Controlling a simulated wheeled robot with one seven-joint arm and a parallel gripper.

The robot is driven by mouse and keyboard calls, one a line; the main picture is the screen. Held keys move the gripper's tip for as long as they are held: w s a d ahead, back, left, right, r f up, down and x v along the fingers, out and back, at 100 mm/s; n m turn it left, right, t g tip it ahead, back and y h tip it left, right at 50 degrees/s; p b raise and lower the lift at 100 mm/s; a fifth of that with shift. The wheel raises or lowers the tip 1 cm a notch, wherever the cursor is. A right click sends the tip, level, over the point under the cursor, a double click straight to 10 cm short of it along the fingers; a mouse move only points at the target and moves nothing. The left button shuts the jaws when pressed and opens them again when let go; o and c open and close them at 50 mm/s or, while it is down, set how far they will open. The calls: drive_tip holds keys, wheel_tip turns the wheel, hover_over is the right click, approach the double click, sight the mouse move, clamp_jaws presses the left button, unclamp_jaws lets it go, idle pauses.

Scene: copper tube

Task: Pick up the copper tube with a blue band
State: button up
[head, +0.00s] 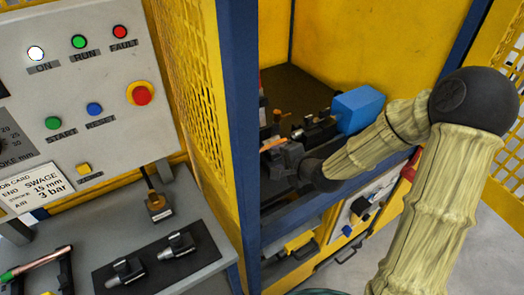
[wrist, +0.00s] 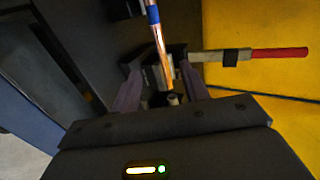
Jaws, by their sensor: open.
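The copper tube (wrist: 160,48) with a blue band (wrist: 153,14) shows in the wrist view, running from the top edge down to between my fingers. Its lower end lies near a dark fixture, and its upper end is out of frame. My gripper (wrist: 160,82) is open, with one finger on each side of the tube; I cannot tell whether either touches it. In the head view my gripper (head: 268,152) is inside the yellow enclosure, and a short copper-coloured piece (head: 273,143) shows at its tip. The blue band is not visible there.
A blue block (head: 358,109) stands close to my wrist in the enclosure. A blue post (head: 238,130) and a yellow mesh panel (head: 190,80) stand left of it. A red-ended lever (wrist: 280,53) shows in the wrist view. A green-banded copper tube (head: 42,262) lies on a stand at lower left.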

approach(262, 150)
drive_tip(key=w+a+f, duration=0.1)
drive_tip(key=a+f, duration=0.1)
drive_tip(key=shift+w+a+r+p, duration=0.2)
drive_tip(key=shift+p, duration=0.1)
drive_tip(key=shift+d+p+x, duration=0.15)
drive_tip(key=shift+p+x, duration=0.3)
drive_tip(key=shift+x, duration=0.85)
drive_tip(key=shift+d+p+x, duration=0.15)
drive_tip(key=shift+p+x, duration=0.3)
drive_tip(key=shift+x, duration=0.9)
drive_tip(key=shift+w, duration=0.15)
drive_tip(key=shift+c, duration=0.5)
clamp_jaws()
